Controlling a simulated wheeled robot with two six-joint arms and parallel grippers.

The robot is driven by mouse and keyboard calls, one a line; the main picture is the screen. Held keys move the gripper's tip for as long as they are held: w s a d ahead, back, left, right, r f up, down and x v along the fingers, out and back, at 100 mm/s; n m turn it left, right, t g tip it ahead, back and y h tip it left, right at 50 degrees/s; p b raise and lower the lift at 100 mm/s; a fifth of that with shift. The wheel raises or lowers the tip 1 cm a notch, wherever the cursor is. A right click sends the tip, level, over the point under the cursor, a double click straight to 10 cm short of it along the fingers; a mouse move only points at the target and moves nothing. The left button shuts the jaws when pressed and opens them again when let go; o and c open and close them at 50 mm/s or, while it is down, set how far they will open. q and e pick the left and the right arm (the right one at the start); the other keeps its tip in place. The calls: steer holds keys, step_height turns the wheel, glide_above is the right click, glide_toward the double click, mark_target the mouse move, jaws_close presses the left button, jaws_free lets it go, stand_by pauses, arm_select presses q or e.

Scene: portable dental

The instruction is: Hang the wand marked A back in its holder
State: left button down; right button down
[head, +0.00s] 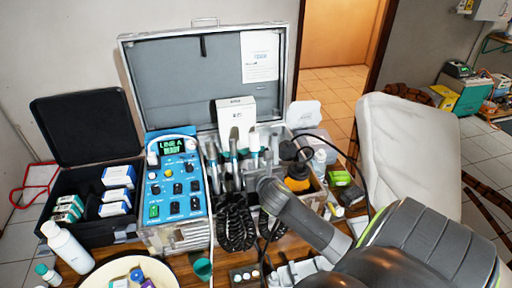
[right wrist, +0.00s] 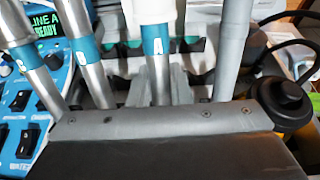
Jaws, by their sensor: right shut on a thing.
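The wand marked A (right wrist: 158,50) has a teal band with a white letter A, a white upper part and a silver shaft. My right gripper (right wrist: 158,88) is shut on its silver shaft, and the wand stands nearly upright. In the head view the wand (head: 254,143) is among the other wands at the front of the open case. The holder (right wrist: 200,48), a pale rack with dark green-lined slots, is behind the wand. I cannot tell whether the wand touches it. My right gripper is mostly hidden behind my wrist in the head view. My left gripper is not in view.
Two other teal-banded wands (right wrist: 88,50) stand close on the left, and a plain grey tube (right wrist: 232,45) on the right. Black coiled hoses (head: 236,222) hang below. The blue control unit (head: 177,180) is left, an amber bottle (head: 298,180) right. Little free room remains around the wands.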

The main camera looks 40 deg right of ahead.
steer(key=c, duration=1.3)
jaws_free()
steer(key=shift+o, duration=0.2)
steer(key=shift+p+v, duration=0.85)
steer(key=shift+v, duration=0.1)
steer(key=p+v, duration=0.4)
steer(key=v, duration=0.2)
steer(key=shift+s+a, duration=0.1)
